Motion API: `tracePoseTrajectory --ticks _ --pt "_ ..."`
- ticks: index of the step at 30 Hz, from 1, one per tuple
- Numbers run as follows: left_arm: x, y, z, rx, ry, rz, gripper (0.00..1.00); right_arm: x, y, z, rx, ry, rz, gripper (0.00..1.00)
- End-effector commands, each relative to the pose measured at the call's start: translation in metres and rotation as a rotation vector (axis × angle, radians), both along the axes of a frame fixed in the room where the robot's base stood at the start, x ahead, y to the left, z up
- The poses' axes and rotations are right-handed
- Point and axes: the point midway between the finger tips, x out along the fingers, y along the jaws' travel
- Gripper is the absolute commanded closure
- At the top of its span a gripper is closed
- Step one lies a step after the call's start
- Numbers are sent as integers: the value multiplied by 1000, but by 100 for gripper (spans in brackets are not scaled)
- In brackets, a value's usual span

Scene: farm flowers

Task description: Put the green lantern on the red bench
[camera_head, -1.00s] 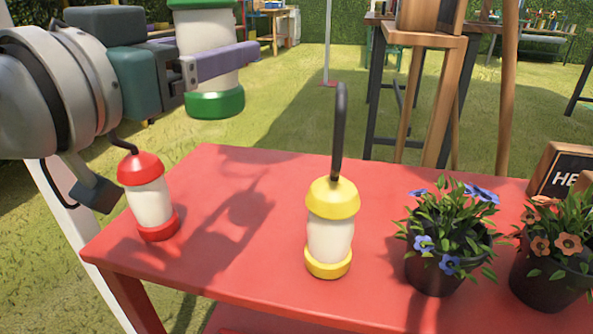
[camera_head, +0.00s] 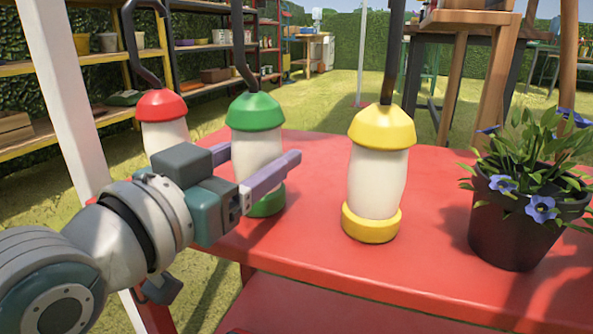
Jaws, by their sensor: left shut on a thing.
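The green lantern (camera_head: 256,112) has a green cap, a white body and a green base. It stands upright at the left part of the red bench (camera_head: 320,235), between a red lantern and a yellow one. Its base appears to be at the bench top; whether it bears fully on it I cannot tell. My left gripper (camera_head: 258,172) is shut on the green lantern's white body, with purple fingers around it. The lantern's lower middle is partly hidden by the fingers. My right gripper is not in view.
The red lantern (camera_head: 162,106) is close on the left, partly hidden by my arm. The yellow lantern (camera_head: 377,180) stands to the right. A pot of blue flowers (camera_head: 520,225) is at the right. Bare bench lies between the yellow lantern and the pot.

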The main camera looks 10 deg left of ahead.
Motion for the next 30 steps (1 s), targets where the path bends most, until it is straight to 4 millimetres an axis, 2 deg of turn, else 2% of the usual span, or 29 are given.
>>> tracePoseTrajectory --ticks 10,11,18,27,30 --pt "0 0 -2 -2 -5 0 100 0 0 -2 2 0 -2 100" --pt "0 0 -3 -1 -2 0 29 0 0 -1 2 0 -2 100" --pt "0 0 -2 -2 -2 0 2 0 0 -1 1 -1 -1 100" --pt "0 0 1 -2 -2 0 1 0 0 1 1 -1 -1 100" --pt "-8 3 1 0 2 0 1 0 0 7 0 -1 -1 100"
